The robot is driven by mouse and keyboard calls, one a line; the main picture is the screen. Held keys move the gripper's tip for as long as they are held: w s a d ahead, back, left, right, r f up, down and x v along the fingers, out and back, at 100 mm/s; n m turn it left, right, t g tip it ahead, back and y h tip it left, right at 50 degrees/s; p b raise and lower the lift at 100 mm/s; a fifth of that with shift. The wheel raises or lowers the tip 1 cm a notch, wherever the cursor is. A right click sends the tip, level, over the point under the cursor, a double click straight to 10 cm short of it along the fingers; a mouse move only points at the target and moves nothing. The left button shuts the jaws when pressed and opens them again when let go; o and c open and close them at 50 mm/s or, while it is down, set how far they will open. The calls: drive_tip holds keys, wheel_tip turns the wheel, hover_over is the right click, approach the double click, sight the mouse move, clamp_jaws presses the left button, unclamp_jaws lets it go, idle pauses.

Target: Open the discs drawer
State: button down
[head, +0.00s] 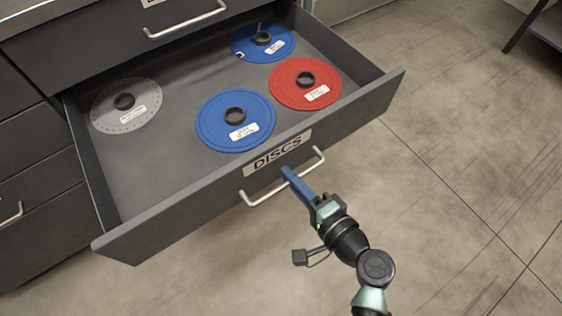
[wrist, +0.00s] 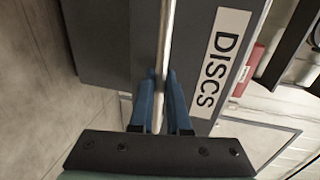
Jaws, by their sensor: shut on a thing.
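The discs drawer (head: 150,238) is pulled well out of the dark cabinet, its inside open to view from above. Its front bears a label reading DISCS (head: 278,153), also readable in the wrist view (wrist: 224,60). A pale bar handle (head: 262,197) runs along the front under the label. My gripper (head: 288,174) is shut on this handle near its middle. In the wrist view the handle bar (wrist: 165,40) passes between the two blue fingers (wrist: 160,100).
In the drawer lie a clear disc (head: 145,97), two blue discs (head: 215,135) (head: 284,46) and a red disc (head: 290,98), each with a dark hub. Another closed drawer with a handle (head: 185,22) is above. The floor (head: 460,150) to the right is clear.

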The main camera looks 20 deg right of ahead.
drive_tip(key=shift+f+v, duration=0.25)
drive_tip(key=shift+v, duration=0.9)
drive_tip(key=c, duration=0.9)
unclamp_jaws()
drive_tip(key=shift+s, duration=0.1)
drive_tip(key=p+v, duration=0.2)
drive_tip(key=v, duration=1.1)
drive_tip(key=shift+f, duration=0.1)
